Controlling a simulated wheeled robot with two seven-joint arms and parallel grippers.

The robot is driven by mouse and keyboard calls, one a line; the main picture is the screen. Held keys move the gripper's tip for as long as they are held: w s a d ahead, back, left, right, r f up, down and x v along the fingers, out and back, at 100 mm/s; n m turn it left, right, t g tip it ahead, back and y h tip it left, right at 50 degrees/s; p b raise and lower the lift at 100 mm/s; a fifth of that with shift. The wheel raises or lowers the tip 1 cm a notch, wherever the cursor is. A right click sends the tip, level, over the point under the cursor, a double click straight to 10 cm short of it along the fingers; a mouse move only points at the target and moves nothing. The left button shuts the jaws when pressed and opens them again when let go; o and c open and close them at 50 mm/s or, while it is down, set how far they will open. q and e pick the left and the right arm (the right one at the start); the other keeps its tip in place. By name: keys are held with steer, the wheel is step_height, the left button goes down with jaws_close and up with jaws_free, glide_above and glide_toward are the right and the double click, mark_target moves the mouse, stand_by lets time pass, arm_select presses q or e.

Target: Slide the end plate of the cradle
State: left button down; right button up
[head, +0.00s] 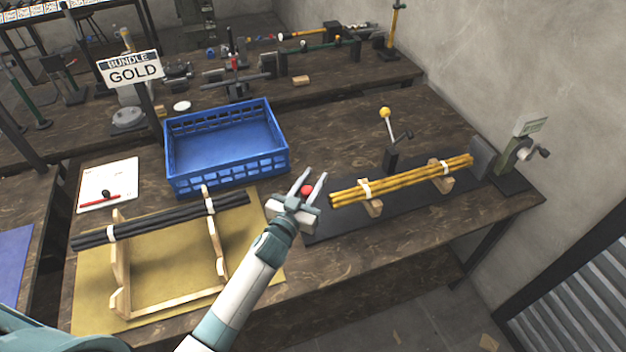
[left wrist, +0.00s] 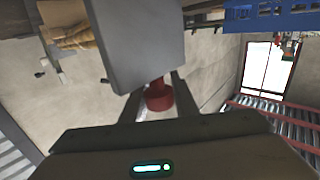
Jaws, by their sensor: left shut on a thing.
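The cradle (head: 372,208) has wooden supports on a dark mat and bears a bundle of yellow rods (head: 400,184). My left gripper (head: 312,178) is by the bundle's left end, its two fingers on either side of a red knob (head: 307,190). In the left wrist view the fingers (left wrist: 157,88) are shut on the red knob (left wrist: 159,97), which is joined to a grey plate (left wrist: 140,45). I cannot clearly make out that plate in the head view. Another grey plate (head: 482,158) stands by the bundle's right end. My right gripper is not in view.
A blue crate (head: 225,180) stands behind my left arm. A yellow-knobbed lever (head: 389,130) stands behind the cradle. A crank device (head: 517,158) is at the right edge.

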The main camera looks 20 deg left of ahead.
arm_select(q)
steer(key=w+d+b, duration=0.2)
steer(key=w+d, duration=0.3)
steer(key=d, duration=0.2)
steer(key=shift+w+d+b, duration=0.15)
steer(key=shift+d+b, duration=0.05)
steer(key=shift+b, duration=0.2)
steer(key=c, duration=1.4)
jaws_free()
steer(key=shift+s+a, duration=0.1)
steer(key=shift+s, duration=0.1)
steer(key=shift+s+f, duration=0.1)
steer(key=shift+s, duration=0.15)
steer(key=shift+s+a+b, duration=0.45)
steer(key=shift+s+b, duration=0.2)
steer(key=shift+s, duration=2.1)
steer(key=shift+s+a+b, duration=0.4)
steer(key=shift+s+b, duration=0.25)
steer(key=shift+s, duration=2.05)
steer(key=shift+s+a+b, duration=0.45)
steer(key=shift+s+b, duration=0.2)
steer(key=shift+s, duration=2.1)
